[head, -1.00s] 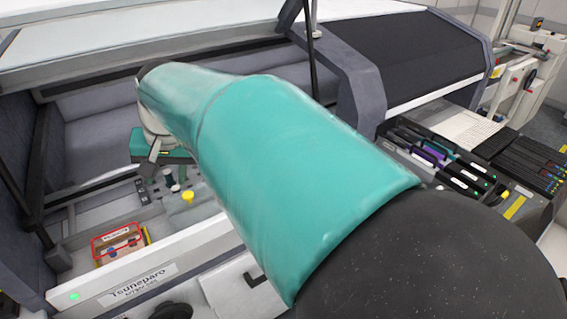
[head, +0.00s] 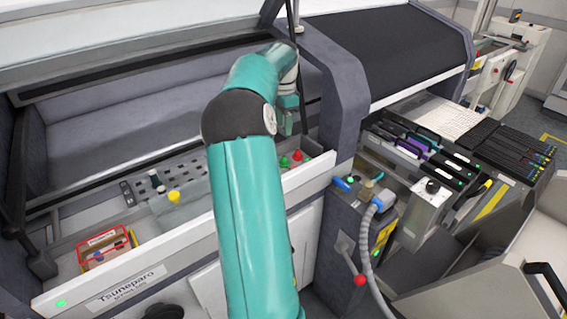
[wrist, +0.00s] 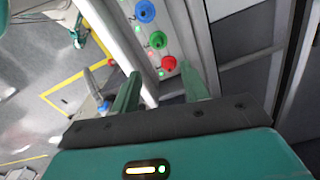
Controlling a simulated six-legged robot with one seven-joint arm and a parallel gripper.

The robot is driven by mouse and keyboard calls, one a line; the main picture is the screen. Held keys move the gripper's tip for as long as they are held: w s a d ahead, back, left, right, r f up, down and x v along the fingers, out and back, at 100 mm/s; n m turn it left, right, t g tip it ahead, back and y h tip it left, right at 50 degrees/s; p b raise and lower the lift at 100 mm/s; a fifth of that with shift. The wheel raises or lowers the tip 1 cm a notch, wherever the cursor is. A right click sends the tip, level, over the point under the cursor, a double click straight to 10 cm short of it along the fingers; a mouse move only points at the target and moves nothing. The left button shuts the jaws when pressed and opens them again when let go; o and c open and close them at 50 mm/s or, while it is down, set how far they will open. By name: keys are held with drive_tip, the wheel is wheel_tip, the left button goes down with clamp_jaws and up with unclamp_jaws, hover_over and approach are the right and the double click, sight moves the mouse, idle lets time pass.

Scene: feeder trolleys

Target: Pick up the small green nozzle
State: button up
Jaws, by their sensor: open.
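The small green nozzle (head: 284,162) stands in the machine's front rail, beside a red nozzle (head: 297,155). In the wrist view the green nozzle (wrist: 157,40) sits between a blue nozzle (wrist: 145,11) and the red one (wrist: 168,63), all in a row on a pale strip. My gripper (head: 290,131) is above the rail in the head view, with the nozzles below it. In the wrist view my gripper (wrist: 160,70) is open and empty, its fingers apart. The red nozzle shows in the gap between the fingertips, and the green one lies just beyond them.
A yellow nozzle (head: 174,197) and a red-edged box (head: 104,246) stand left along the rail. A grey post (head: 341,90) rises close to the right of my gripper. A feeder trolley (head: 440,160) with several feeders stands at the right.

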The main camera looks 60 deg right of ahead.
sight(284, 162)
wheel_tip(284, 162, down, 13)
drive_tip(key=shift+s+a, duration=0.15)
idle(0.4)
drive_tip(key=shift+c, duration=0.3)
clamp_jaws()
